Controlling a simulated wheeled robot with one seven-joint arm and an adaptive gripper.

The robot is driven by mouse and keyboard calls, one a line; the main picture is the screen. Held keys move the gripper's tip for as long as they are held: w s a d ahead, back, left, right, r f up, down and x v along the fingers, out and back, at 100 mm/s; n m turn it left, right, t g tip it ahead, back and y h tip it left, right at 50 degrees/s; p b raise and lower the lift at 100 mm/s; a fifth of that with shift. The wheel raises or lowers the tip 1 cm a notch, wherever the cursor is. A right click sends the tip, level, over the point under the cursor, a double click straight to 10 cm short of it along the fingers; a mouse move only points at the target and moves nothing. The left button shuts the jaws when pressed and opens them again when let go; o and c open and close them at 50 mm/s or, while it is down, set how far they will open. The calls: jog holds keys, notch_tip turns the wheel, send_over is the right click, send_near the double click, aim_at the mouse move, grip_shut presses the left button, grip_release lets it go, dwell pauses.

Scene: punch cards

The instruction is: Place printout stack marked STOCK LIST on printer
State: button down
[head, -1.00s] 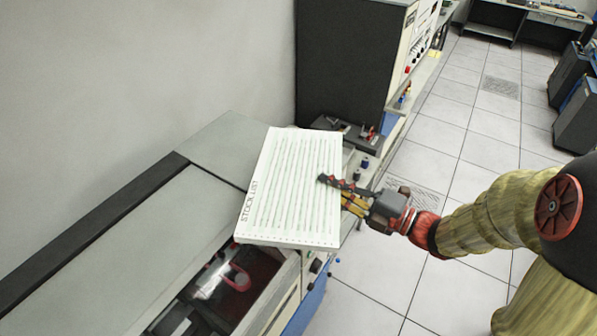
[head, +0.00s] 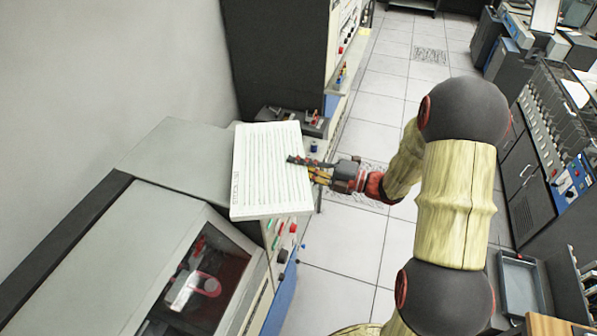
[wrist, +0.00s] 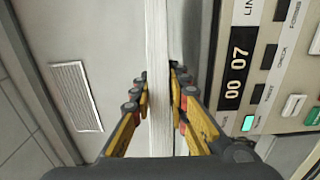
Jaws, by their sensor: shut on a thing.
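The printout stack (head: 265,175) is a thick white pad with green lines, and the print along its left edge is too small to read now. My gripper (head: 312,170) is shut on its right edge. In the wrist view the stack's edge (wrist: 158,45) runs between the two fingers of my gripper (wrist: 160,80). The stack is over the right end of a long grey machine (head: 170,160), which may be the printer. I cannot tell whether the stack touches its top.
A window (head: 195,285) in the grey machine shows a red part inside. Buttons (head: 280,240) line its right side; a panel (wrist: 235,80) in the wrist view reads 00 07. A dark cabinet (head: 275,55) stands behind. The tiled floor (head: 345,245) is clear.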

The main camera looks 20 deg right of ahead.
jog(key=shift+w+d+f, duration=0.3)
jog(key=shift+w+f, duration=0.1)
jog(key=shift+f, duration=0.2)
jog(key=shift+f+p, duration=0.4)
jog(key=shift+f, duration=1.15)
jog(key=shift+f, duration=0.1)
jog(key=c, duration=1.8)
grip_release()
jog(key=shift+c, duration=0.2)
jog(key=shift+o, duration=0.5)
jog(key=shift+d, duration=0.1)
